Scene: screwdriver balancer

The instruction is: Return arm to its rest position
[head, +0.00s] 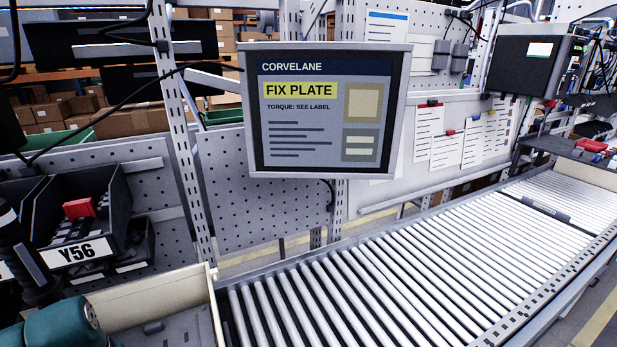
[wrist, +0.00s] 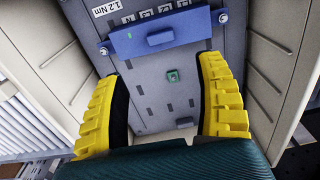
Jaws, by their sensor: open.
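My gripper (wrist: 165,100) shows in the wrist view with its two yellow ribbed fingers spread wide apart and nothing between them. Beyond the fingers is a grey panel with a blue plate (wrist: 160,38) across it and a label reading 1.2 Nm. A small green part (wrist: 173,76) sits on the panel below the blue plate, apart from both fingers. In the head view the fingers are not visible. A teal rounded part, which I take to be mine, shows at the bottom left corner.
A screen (head: 326,112) reading FIX PLATE hangs above the roller conveyor (head: 400,270). A bin labelled Y56 (head: 80,215) holds a red item (head: 79,208) at left. A beige-walled tray (head: 150,300) stands at the lower left.

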